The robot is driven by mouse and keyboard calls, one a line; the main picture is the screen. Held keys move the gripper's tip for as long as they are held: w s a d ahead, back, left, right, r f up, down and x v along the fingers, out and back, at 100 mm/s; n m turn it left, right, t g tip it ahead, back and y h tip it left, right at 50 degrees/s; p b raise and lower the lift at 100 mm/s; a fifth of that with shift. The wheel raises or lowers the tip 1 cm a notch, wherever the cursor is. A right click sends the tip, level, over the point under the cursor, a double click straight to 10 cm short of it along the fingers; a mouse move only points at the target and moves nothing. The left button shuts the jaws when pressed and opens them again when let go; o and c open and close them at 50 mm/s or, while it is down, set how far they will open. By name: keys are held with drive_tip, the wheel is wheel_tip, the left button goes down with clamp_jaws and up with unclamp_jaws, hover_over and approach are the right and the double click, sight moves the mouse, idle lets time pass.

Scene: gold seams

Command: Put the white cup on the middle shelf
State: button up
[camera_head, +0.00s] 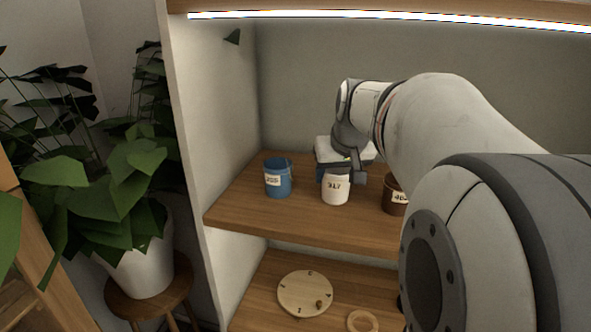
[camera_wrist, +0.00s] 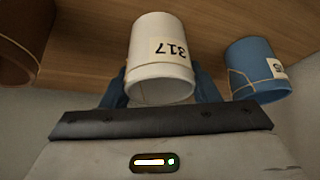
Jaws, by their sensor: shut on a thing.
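The white cup (camera_head: 335,191), labelled 317 with a gold seam, is at the middle shelf (camera_head: 290,226), between a blue cup and a brown cup. My gripper (camera_head: 342,172) reaches in from the right and is shut on the white cup. In the wrist view the white cup (camera_wrist: 160,60) sits between my gripper's blue fingers (camera_wrist: 163,90). The cup looks upright, with its base at or very near the shelf board; I cannot tell whether it touches. My gripper hides part of its upper side.
The blue cup (camera_head: 278,178) stands left of the white cup, and the brown cup (camera_head: 394,196) stands close on its right, partly behind my arm. The lower shelf holds a round wooden disc (camera_head: 305,293) and a wooden ring (camera_head: 363,322). A side panel (camera_head: 215,120) bounds the left; a plant (camera_head: 120,190) stands outside.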

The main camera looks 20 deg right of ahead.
drive_tip(key=shift+s, duration=0.15)
drive_tip(key=shift+f+b, duration=0.15)
drive_tip(key=shift+b, duration=0.15)
drive_tip(key=o, duration=1.1)
drive_tip(key=shift+s+r, duration=0.1)
drive_tip(key=shift+r, duration=0.6)
drive_tip(key=v, duration=0.6)
drive_tip(key=shift+s+a+r, duration=0.1)
drive_tip(key=shift+s+r, duration=0.1)
drive_tip(key=shift+r, duration=0.05)
